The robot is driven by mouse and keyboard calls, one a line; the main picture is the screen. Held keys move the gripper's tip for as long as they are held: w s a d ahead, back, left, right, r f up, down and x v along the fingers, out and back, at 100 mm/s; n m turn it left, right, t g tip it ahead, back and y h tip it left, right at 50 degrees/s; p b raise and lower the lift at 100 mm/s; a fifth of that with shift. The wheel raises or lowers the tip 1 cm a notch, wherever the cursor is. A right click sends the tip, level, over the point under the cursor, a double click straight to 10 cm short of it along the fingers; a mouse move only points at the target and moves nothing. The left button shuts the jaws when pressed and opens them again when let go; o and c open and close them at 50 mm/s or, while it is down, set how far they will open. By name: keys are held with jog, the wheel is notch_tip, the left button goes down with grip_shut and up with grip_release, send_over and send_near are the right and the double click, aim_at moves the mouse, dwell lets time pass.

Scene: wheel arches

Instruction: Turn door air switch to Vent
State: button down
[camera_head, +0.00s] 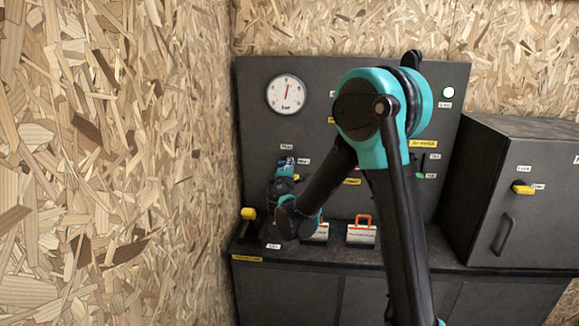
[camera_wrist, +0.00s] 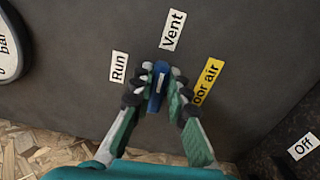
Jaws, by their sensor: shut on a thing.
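The door air switch has a blue handle (camera_wrist: 157,88) with a white line along it. In the wrist view the line points up toward the Vent label (camera_wrist: 172,30). The Run label (camera_wrist: 119,67) is to the left, and the yellow door air label (camera_wrist: 207,82) is to the right, partly covered by a finger. My gripper (camera_wrist: 156,90) is shut on the blue handle, one finger on each side. In the head view my gripper (camera_head: 286,166) is at the panel, below the gauge, and mostly hides the switch.
A round bar gauge (camera_head: 286,94) is above the switch on the dark panel (camera_head: 250,75). A chipboard wall (camera_head: 120,160) is close on the left. A grey cabinet (camera_head: 530,190) stands right.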

jog(key=shift+f+m, duration=0.1)
jog(key=shift+m, duration=0.4)
jog(key=c, duration=1.5)
grip_release()
jog(key=shift+s, duration=0.15)
jog(key=s, duration=1.1)
jog(key=shift+s+a, duration=0.15)
jog(key=shift+s, duration=0.25)
